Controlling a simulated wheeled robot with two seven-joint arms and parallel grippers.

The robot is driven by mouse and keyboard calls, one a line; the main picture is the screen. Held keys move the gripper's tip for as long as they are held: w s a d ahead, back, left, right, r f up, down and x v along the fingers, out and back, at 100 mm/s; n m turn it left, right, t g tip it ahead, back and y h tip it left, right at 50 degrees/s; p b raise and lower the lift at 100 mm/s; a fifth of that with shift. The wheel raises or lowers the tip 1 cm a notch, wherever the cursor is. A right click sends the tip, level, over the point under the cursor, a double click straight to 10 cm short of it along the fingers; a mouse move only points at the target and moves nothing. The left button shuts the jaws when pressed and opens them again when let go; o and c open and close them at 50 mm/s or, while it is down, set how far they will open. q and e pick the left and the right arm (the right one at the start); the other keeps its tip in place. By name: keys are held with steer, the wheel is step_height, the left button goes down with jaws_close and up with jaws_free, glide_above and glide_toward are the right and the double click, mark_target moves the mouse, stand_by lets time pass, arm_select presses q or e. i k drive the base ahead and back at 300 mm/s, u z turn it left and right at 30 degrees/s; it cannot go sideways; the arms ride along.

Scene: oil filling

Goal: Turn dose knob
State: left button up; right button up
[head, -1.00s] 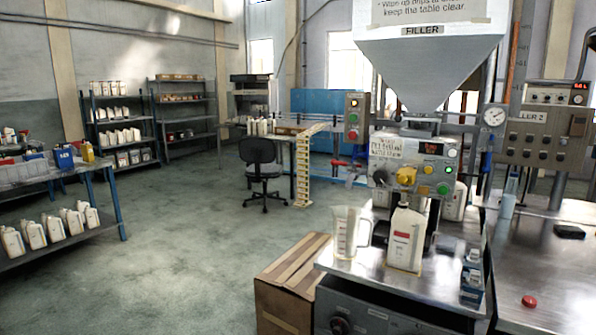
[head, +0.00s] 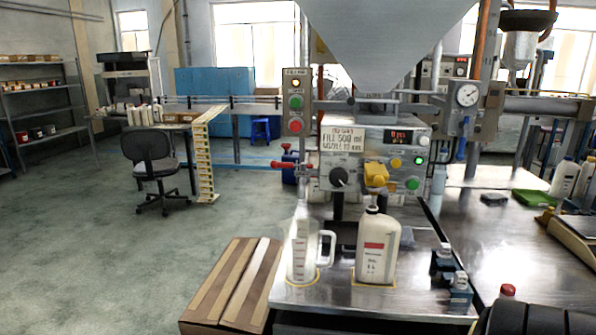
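The filler's control panel (head: 398,140) faces me near the middle of the head view. It carries a black round knob (head: 339,177) with a pointer mark and a larger yellow knob (head: 376,174) to its right. I cannot read which one is labelled as the dose knob. A sign (head: 342,140) reads fill 500 ml, with a nozzle line below. A small red-lit display (head: 398,136) sits at the upper right of the panel. Neither gripper is identifiable in view, and nothing is seen touching the knobs.
A white bottle (head: 378,245) and a clear measuring jug (head: 303,252) stand on the metal table below the panel. A cardboard box (head: 233,283) stands at left. A dark rounded shape (head: 530,319) shows at bottom right.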

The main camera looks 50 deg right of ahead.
mark_target(338, 176)
steer(key=z, duration=0.6)
steer(key=i, duration=1)
steer(key=z, duration=1.05)
steer(key=i, duration=0.2)
steer(key=z, duration=0.35)
